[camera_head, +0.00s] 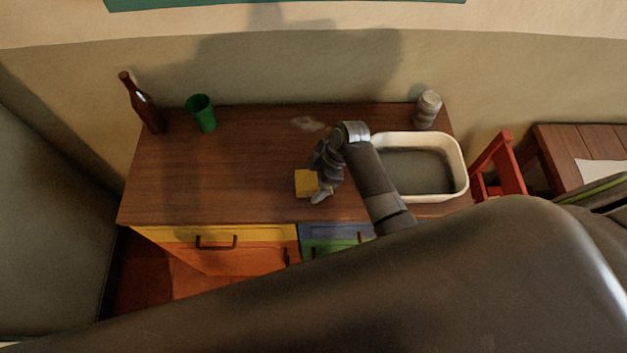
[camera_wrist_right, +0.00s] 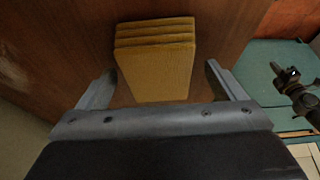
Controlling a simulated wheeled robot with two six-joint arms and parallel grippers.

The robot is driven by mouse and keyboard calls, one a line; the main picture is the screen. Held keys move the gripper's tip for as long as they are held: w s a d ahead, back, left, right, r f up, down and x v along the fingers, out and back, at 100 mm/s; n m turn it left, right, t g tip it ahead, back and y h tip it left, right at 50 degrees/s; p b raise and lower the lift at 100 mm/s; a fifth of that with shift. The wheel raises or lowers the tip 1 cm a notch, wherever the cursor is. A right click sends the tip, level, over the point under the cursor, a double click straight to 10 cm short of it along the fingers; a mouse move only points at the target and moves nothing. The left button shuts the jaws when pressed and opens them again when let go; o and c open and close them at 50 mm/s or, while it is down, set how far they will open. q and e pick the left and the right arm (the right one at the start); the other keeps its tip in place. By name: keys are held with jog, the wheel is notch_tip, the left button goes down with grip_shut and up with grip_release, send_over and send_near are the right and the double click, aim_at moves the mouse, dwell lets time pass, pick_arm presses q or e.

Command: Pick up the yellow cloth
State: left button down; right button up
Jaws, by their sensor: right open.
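The yellow cloth (camera_head: 305,184) is a small folded stack lying on the wooden cabinet top (camera_head: 245,180), near its front edge. In the right wrist view the cloth (camera_wrist_right: 155,65) shows several folded layers and lies between the two fingers. My right gripper (camera_head: 318,180) is just at the right side of the cloth in the head view. It is open, with a gap between each finger (camera_wrist_right: 160,72) and the cloth. The cloth appears to rest on the cabinet top. My left gripper does not show clearly in either view.
A cream-rimmed basin (camera_head: 462,178) stands right of my right arm. A grey jar (camera_head: 428,110) is behind it. A brown bottle (camera_head: 143,105) and a green cup (camera_head: 202,113) stand at the back left. A red chair (camera_head: 500,165) is to the right. The cabinet top's left-middle is clear.

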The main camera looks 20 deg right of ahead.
aim_at(316, 179)
jog(key=c, duration=1.1)
jog(key=shift+o, duration=0.2)
notch_tip(316, 179, up, 9)
jog(key=shift+w+b, duration=0.1)
jog(key=shift+b, duration=0.85)
jog(key=shift+r, duration=0.75)
